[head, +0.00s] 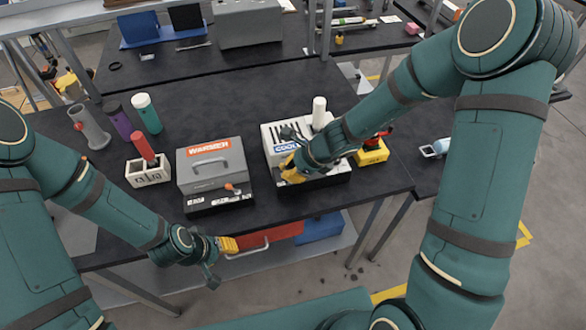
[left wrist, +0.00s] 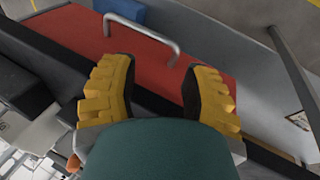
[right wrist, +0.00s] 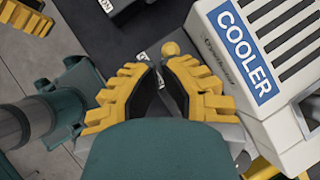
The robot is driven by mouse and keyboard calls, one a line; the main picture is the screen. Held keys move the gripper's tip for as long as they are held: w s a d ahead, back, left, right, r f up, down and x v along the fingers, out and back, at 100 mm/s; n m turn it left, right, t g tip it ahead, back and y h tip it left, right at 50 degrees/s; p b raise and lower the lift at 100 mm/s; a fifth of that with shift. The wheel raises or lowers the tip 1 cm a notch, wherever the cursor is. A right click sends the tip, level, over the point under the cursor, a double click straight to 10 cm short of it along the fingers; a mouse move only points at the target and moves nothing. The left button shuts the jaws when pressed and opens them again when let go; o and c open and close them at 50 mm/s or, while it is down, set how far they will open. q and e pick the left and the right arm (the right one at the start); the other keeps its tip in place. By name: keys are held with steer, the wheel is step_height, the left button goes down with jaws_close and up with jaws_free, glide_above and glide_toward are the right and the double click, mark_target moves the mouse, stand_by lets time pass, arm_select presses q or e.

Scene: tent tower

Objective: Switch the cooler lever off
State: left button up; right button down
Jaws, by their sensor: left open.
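The white cooler (head: 277,133), with a blue COOLER label and dark slots, stands on the black table in the head view. It also shows at the right of the right wrist view (right wrist: 268,70). My right gripper (head: 288,172) is at the cooler's front left side. In the right wrist view its fingertips (right wrist: 161,69) are close together, just short of a round yellow knob (right wrist: 170,48), which may be the cooler lever's. Contact and the lever's position cannot be told. My left gripper (head: 232,244) is open and empty at the table's front edge, above a red box (left wrist: 160,60).
A grey warmer (head: 212,162) with an orange-knobbed lever (head: 230,187) stands left of the cooler. A white holder (head: 149,171), bottles (head: 147,113) and a grey cylinder (head: 90,127) are further left. A yellow box (head: 372,155) sits close to the cooler's right.

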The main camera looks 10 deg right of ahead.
arm_select(q)
steer(key=shift+f, duration=0.35)
arm_select(e)
steer(key=shift+a+r, duration=0.1)
steer(key=shift+a, duration=0.45)
stand_by(1.8)
steer(key=shift+r, duration=0.1)
steer(key=shift+r+p, duration=0.5)
steer(key=shift+r, duration=0.25)
arm_select(q)
steer(key=shift+r, duration=0.75)
